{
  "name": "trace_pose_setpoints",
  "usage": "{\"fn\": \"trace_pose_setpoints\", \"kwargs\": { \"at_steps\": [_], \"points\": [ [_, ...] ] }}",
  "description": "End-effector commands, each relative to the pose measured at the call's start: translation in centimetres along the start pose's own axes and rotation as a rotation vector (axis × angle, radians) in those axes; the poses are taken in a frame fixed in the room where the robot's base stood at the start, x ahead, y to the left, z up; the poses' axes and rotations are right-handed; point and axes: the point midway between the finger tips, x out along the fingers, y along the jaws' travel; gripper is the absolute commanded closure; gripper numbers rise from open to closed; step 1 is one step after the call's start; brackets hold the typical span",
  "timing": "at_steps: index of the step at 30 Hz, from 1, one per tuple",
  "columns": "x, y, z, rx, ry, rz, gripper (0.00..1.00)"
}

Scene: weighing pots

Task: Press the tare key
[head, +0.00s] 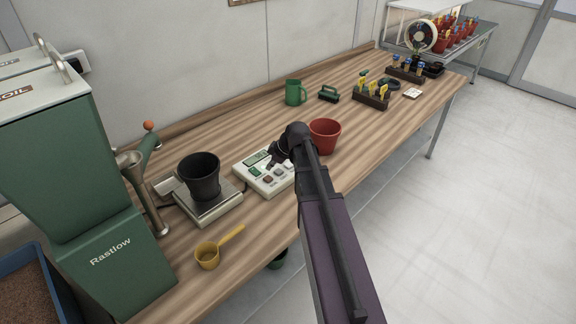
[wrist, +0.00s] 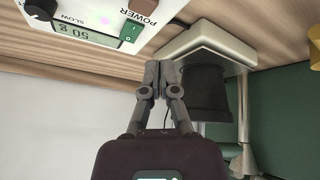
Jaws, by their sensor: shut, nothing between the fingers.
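A white control box (head: 249,185) with a small display and several coloured keys sits on the bench. I cannot read which key is tare. In the wrist view the control box (wrist: 95,12) shows upside down, with a "50 g" display (wrist: 85,32), a dark knob and a green switch by the word POWER. My gripper (head: 273,160) is shut and empty, over the box's far right part in the head view; contact cannot be told. In the wrist view my gripper (wrist: 158,66) has its fingertips together. The arm hides the box's right side.
A black pot (head: 200,178) stands on a scale (head: 222,207) left of the box. A red pot (head: 325,135) stands just right of my gripper. A yellow scoop (head: 208,256) lies in front. A green soil hopper (head: 105,250) fills the left.

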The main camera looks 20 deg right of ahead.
Motion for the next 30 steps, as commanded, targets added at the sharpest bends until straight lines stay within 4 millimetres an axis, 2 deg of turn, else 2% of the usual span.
{"fn": "trace_pose_setpoints", "kwargs": {
  "at_steps": [1, 6, 12, 18, 30],
  "points": [
    [-0.3, 2.1, 0.3, -0.047, 0.027, 0.020, 1.00],
    [-1.6, 7.1, 1.3, -0.223, 0.104, 0.099, 1.00],
    [-3.0, 10.9, 2.4, -0.369, 0.153, 0.180, 1.00],
    [-3.7, 12.4, 2.9, -0.429, 0.166, 0.218, 1.00],
    [-3.7, 12.4, 3.0, -0.433, 0.166, 0.220, 1.00]
  ]
}}
